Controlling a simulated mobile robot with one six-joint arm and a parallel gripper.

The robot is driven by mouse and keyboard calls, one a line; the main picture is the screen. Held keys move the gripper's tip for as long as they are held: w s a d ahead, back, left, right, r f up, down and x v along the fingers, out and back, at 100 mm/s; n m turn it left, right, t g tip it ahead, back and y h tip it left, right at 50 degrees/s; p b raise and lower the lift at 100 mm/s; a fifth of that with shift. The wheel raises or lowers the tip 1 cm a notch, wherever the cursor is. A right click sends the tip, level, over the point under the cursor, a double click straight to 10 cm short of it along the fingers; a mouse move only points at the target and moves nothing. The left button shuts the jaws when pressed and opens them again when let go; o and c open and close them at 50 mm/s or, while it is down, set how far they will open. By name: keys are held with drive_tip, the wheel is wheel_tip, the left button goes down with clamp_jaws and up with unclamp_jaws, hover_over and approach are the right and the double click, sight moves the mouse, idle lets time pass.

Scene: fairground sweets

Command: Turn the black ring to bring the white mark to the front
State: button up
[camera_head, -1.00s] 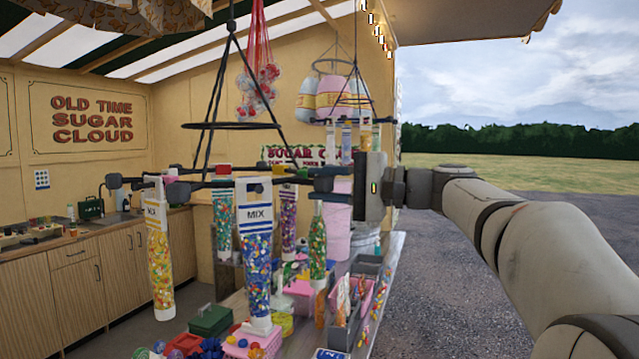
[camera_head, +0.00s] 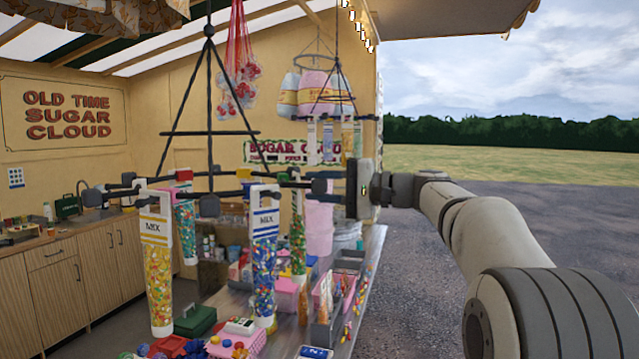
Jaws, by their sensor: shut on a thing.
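The black ring (camera_head: 135,184) hangs level from a black rod frame and carries several clear tubes of sweets. A tube of yellow and orange sweets (camera_head: 160,275) hangs at its front left. A tube of blue mixed sweets (camera_head: 264,265) hangs at its front right. Red, yellow and green pieces show along the ring's top. My gripper (camera_head: 326,186) reaches in from the right and is shut on a black knob at the ring's right side. I cannot make out a separate white mark on the ring; white tube labels cover part of the front.
Below the ring, a counter (camera_head: 375,245) holds a pink basket (camera_head: 238,347), a green box (camera_head: 195,319) and grey trays of sweets. A second hanging rack (camera_head: 322,100) and net bags (camera_head: 237,90) are behind. Open ground lies to the right.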

drive_tip(key=w, duration=0.1)
drive_tip(key=w+p, duration=0.1)
drive_tip(key=shift+w+d+r+p, duration=0.15)
drive_tip(key=shift+w+d+p, duration=0.15)
drive_tip(key=shift+w, duration=0.1)
drive_tip(key=shift+w+d+p, duration=0.1)
drive_tip(key=shift+w+p, duration=0.2)
drive_tip(key=shift+w, duration=0.45)
drive_tip(key=w+p, duration=0.1)
drive_tip(key=w, duration=0.5)
drive_tip(key=shift+f, duration=0.2)
drive_tip(key=o, duration=0.7)
drive_tip(key=v, duration=0.9)
drive_tip(key=shift+s+d+r+b, duration=0.1)
drive_tip(key=shift+s+d+b, duration=0.1)
drive_tip(key=shift+d+b, duration=0.1)
